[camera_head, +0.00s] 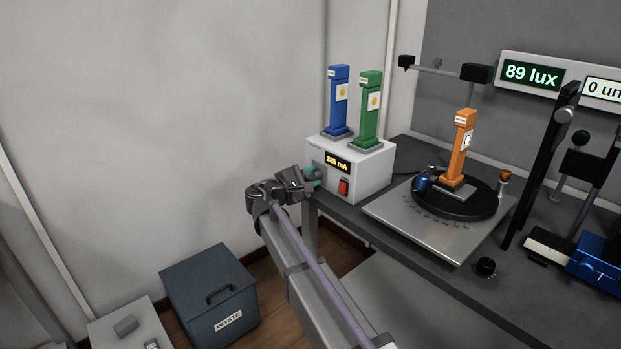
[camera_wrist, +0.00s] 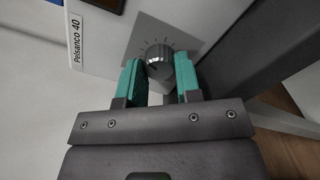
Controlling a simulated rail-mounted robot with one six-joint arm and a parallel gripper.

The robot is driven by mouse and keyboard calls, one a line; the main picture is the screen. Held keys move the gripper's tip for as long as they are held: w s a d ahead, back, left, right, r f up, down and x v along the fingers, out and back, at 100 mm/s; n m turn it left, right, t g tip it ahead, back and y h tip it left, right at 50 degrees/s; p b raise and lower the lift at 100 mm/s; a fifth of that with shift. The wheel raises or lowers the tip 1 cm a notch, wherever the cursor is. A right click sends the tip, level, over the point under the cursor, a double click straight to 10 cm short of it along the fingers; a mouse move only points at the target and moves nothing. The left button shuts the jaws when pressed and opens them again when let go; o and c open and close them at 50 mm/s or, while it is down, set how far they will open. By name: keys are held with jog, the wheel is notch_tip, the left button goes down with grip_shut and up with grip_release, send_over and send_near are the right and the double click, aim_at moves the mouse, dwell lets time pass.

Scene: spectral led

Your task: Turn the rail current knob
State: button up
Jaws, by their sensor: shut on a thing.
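The rail current knob (camera_wrist: 159,60) is a dark ribbed dial with a metallic sheen on the face of a white power supply box (camera_wrist: 105,45). Tick marks surround it on a grey plate. My gripper (camera_wrist: 160,75) has its teal fingers on either side of the knob, shut on it. In the head view my gripper (camera_head: 313,177) reaches the left front of the power supply box (camera_head: 372,170), and the knob is hidden behind it. The box's display (camera_head: 337,162) reads what looks like 285 mA. A red switch (camera_head: 343,188) sits to the right.
Blue (camera_head: 338,100) and green (camera_head: 370,108) LED holders stand on the box. An orange one (camera_head: 461,148) stands on the round turntable (camera_head: 478,205) to the right. A lux display (camera_head: 532,75) reads 89 lux. A waste bin (camera_head: 210,295) is on the floor.

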jog(key=shift+m, duration=0.7)
jog(key=o, duration=0.6)
jog(key=shift+a, duration=0.1)
jog(key=v, duration=1)
jog(key=shift+s+a+r, duration=0.1)
jog(key=shift+s+a, duration=0.1)
jog(key=shift+s, duration=0.05)
